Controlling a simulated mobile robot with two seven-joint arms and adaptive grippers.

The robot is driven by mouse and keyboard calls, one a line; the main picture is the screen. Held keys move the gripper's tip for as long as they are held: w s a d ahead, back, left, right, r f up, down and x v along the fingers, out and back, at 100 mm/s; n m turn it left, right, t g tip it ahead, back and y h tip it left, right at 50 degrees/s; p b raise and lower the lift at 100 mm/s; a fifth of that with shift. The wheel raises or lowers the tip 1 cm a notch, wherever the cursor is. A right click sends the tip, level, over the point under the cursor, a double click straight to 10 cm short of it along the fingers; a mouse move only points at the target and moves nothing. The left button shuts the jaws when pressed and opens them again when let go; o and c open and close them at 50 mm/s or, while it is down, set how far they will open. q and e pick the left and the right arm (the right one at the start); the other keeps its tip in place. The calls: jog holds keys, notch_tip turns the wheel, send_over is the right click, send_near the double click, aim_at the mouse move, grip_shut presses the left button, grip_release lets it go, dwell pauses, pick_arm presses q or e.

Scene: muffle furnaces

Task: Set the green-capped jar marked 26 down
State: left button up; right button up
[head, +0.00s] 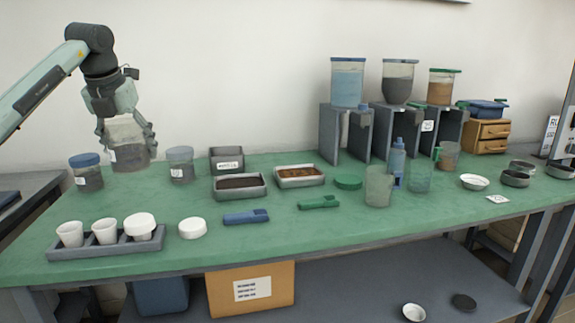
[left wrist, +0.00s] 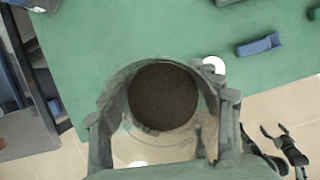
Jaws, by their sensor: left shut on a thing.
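My left gripper (head: 126,138) is shut around a clear jar (head: 128,158) with a white label and dark contents, upright at the back left of the green bench. In the left wrist view the jar (left wrist: 163,97) sits between the fingers; its top looks open, with dark grains inside. I cannot read its number, see a green cap on it, or tell whether its base touches the bench. A loose green lid (head: 348,182) lies mid-bench. A dark gripper-like part (left wrist: 284,143), perhaps my right gripper, shows low right in the left wrist view.
A blue-capped jar (head: 86,172) and a grey-topped jar (head: 180,164) flank the held jar closely. A grey rack (head: 105,246) with white crucibles is in front. Trays (head: 240,193) and a blue scoop (head: 246,216) lie to the right. Bare bench shows between the jars and the rack.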

pick_arm(q)
jog(key=s+d+f+m+g+h, duration=0.1)
jog(key=s+d+f+m+g, duration=0.2)
jog(key=s+d+f+m, duration=0.5)
jog(key=s+d+f+m+g+h, duration=0.1)
jog(key=s+d+f+m+g, duration=0.2)
jog(key=m, duration=0.9)
jog(key=s+d+f+m+g+h, duration=0.15)
jog(key=s+d+f+m, duration=0.25)
jog(key=d+m, duration=0.45)
jog(key=s+f+m+g+y, duration=0.2)
jog(key=s+f+m+y, duration=0.2)
jog(key=s+m, duration=0.5)
jog(key=w+a+f, duration=0.1)
jog(key=a+f, duration=0.3)
jog(key=f, duration=0.1)
jog(key=shift+w+h, duration=0.3)
jog(key=shift+h, duration=0.15)
jog(key=shift+a+r+t, duration=0.1)
jog(key=shift+t, duration=0.15)
